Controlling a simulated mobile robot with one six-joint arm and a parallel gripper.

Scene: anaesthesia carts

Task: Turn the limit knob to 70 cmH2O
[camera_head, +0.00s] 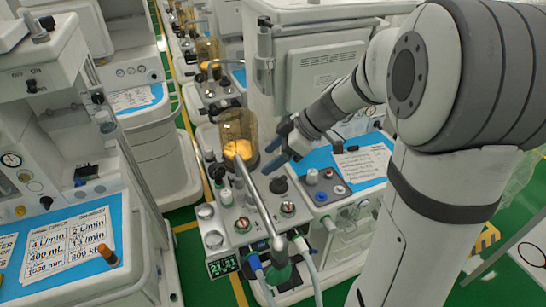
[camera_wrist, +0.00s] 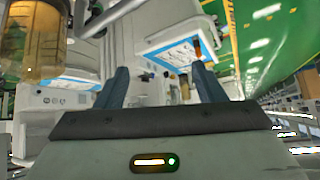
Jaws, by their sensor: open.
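The nearest cart's control panel (camera_head: 262,214) has a black knob (camera_head: 279,186) on top, just below and right of my gripper. Two round red-marked dials (camera_head: 288,208) and silver knobs (camera_head: 213,239) stand around it. No label reading is legible, so I cannot tell for sure which one is the limit knob. My gripper (camera_head: 267,160) is open and empty above the panel, beside the amber canister (camera_head: 238,138), apart from the knobs. In the wrist view its two dark blue fingers (camera_wrist: 160,70) stand wide apart with nothing between them; no panel knob shows between them.
A silver pipe (camera_head: 259,208) slants across the panel to a green-based fitting with hoses. A green-digit display (camera_head: 223,265) is at its front. A second cart with printed cards (camera_head: 67,245) stands at left. The amber canister (camera_wrist: 35,45) fills the wrist view's upper left.

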